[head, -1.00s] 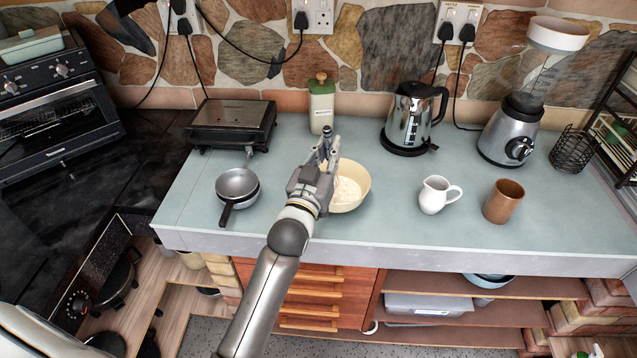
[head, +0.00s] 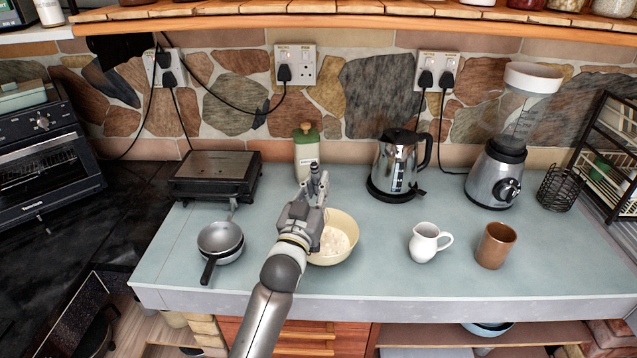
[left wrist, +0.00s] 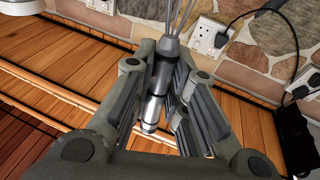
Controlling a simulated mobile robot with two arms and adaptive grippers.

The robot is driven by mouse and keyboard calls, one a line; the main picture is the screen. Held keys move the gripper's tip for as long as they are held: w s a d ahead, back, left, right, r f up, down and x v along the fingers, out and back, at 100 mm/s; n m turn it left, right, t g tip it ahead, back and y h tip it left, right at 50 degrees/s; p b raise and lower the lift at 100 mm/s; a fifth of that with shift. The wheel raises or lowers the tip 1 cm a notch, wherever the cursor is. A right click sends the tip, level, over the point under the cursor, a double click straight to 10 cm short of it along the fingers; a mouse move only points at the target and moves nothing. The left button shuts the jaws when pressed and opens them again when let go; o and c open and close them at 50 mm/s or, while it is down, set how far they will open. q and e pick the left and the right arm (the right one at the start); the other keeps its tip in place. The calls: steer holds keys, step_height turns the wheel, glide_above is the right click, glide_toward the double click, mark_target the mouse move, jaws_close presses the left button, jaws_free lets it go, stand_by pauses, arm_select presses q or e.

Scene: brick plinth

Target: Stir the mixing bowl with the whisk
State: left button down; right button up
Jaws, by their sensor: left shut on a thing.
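The cream mixing bowl (head: 345,222) stands on the worktop in the head view, with pale contents in it. My left gripper (head: 314,190) is above the bowl's left side and hides part of its rim. In the left wrist view the left gripper (left wrist: 160,80) is shut on the whisk (left wrist: 153,108), gripping its metal handle. The whisk's wires run out of the top of that view. In the head view the whisk is mostly hidden by the gripper, so I cannot tell whether it touches the bowl's contents. My right gripper is not in view.
A pan (head: 220,240) stands left of the bowl, a grill (head: 215,175) behind it. A green-lidded canister (head: 306,150), kettle (head: 396,165) and blender (head: 497,170) stand at the back. A white jug (head: 425,243) and brown cup (head: 495,245) are to the right.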

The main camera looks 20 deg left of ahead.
arm_select(q)
steer(key=shift+s+a+f+b, duration=0.1)
steer(key=shift+s+f+b, duration=0.2)
steer(key=shift+f+b, duration=0.35)
steer(key=shift+f, duration=0.5)
steer(key=shift+w+d+f+b, duration=0.1)
steer(key=shift+w+f+b, duration=0.15)
steer(key=shift+f+b, duration=0.85)
steer(key=shift+w+d+f+b, duration=0.1)
steer(key=shift+w+f+b, duration=0.2)
steer(key=shift+f+b, duration=0.75)
steer(key=shift+w+f+b, duration=0.25)
steer(key=shift+f+b, duration=0.55)
steer(key=shift+f, duration=0.6)
